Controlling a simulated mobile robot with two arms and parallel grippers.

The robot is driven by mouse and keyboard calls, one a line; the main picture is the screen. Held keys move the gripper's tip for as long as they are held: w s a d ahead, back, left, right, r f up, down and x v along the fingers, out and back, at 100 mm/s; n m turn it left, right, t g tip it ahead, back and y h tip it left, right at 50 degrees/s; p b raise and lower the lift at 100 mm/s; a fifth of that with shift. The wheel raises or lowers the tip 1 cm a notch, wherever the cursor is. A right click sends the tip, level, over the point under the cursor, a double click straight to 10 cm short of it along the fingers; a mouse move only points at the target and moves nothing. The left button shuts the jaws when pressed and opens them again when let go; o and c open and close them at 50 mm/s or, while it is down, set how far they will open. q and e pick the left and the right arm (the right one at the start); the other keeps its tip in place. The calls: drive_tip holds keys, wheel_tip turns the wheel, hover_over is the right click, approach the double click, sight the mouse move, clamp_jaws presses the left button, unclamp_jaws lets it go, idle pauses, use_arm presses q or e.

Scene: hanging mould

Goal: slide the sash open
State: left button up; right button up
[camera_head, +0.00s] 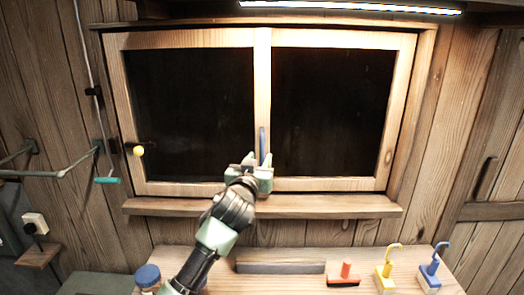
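The window has a pale wooden frame with two dark panes, and its sash (262,80) shows a light upright in the middle. The panes fill the frame, with no open gap visible. A blue upright handle (262,140) sits on the lower part of this middle upright. My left gripper (256,162) is at the lower end of the handle, in front of the bottom rail. Its fingers overlap the handle's lower end in the picture; I cannot tell whether they grip it. My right gripper is not in view.
A wooden sill (320,206) runs below the window. The bench (330,262) below holds a red-handled tool (345,274), a yellow hook (385,270), a blue hook (432,265) and a blue-lidded jar (147,276). A green rail (72,166) juts out at left.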

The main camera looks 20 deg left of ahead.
sight(262, 156)
use_arm(q)
drive_tip(key=shift+w+a+p, duration=0.15)
drive_tip(key=shift+w+p, duration=0.5)
drive_tip(key=shift+w, duration=1.35)
clamp_jaws()
drive_tip(key=shift+f, duration=0.1)
